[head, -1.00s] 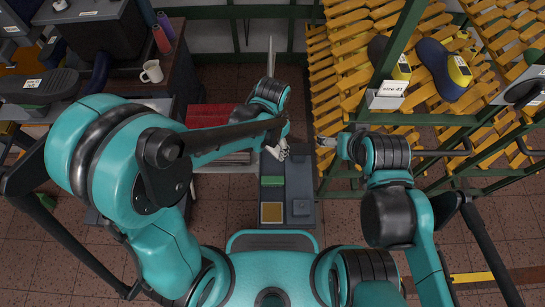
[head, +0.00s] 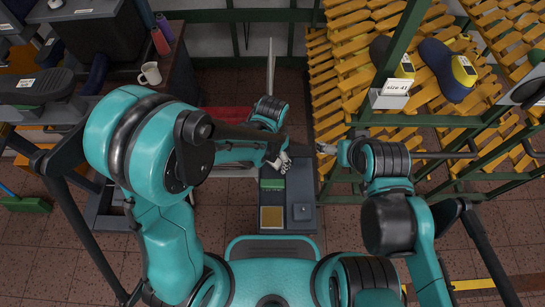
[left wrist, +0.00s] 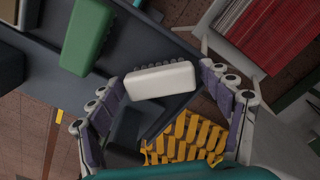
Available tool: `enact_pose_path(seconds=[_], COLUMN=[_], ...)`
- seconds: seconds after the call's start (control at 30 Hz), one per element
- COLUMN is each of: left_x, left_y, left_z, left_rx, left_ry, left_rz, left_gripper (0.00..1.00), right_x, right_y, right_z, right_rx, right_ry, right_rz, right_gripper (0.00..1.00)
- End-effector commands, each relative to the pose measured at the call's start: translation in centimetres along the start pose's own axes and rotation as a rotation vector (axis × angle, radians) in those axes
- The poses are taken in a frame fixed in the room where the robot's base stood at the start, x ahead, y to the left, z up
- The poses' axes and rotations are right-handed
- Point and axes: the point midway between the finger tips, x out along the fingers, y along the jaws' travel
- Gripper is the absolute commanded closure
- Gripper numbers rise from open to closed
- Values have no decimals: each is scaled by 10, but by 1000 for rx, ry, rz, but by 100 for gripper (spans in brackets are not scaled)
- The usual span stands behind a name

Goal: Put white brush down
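The white brush (left wrist: 160,80) shows in the left wrist view, its dark bristles along the upper edge. My left gripper (left wrist: 158,78) has a finger at each end of it and appears shut on it. The brush is over or at the dark grey bench top (left wrist: 185,42); whether it touches cannot be told. In the head view my left gripper (head: 283,163) is at the far part of the bench top (head: 300,190), just beyond the green brush (head: 271,184), and largely hides the white brush. My right gripper (head: 325,148) is right of the bench; its fingers are too small to read.
The green brush also shows in the left wrist view (left wrist: 87,37). A yellow slatted rack (head: 345,90) with shoe lasts stands right. A red stack (left wrist: 268,30) is close by. A mug (head: 150,73) stands at left.

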Motion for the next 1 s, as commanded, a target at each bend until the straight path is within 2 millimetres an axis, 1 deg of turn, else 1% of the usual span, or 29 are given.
enact_pose_path(seconds=[0.27, 0.37, 0.47, 0.7, 0.8, 0.9, 1.0], left_x=[-1, -5, -20, -75, -95, -110, -119], left_y=[0, 0, 0, 0, 0, 0, 0], left_z=[0, 0, 0, 0, 0, 0, 0], left_rx=[0, 0, 0, 0, 0, 0, 0], left_ry=[0, 0, 0, 0, 0, 0, 0], left_rz=[0, 0, 0, 0, 0, 0, 0], left_gripper=[16, 16, 16, 16, 16, 16, 16], right_x=[-1, -4, -9, -27, -32, -36, -38], right_y=[0, 0, 0, 0, 0, 0, 0], right_z=[0, -3, -7, -19, -23, -26, -28], right_rx=[0, 0, 0, 0, 0, 0, 0], right_ry=[0, 0, 0, 0, 0, 0, 0], right_rz=[0, 0, 0, 0, 0, 0, 0], right_gripper=[16, 16, 16, 16, 16, 16, 16])
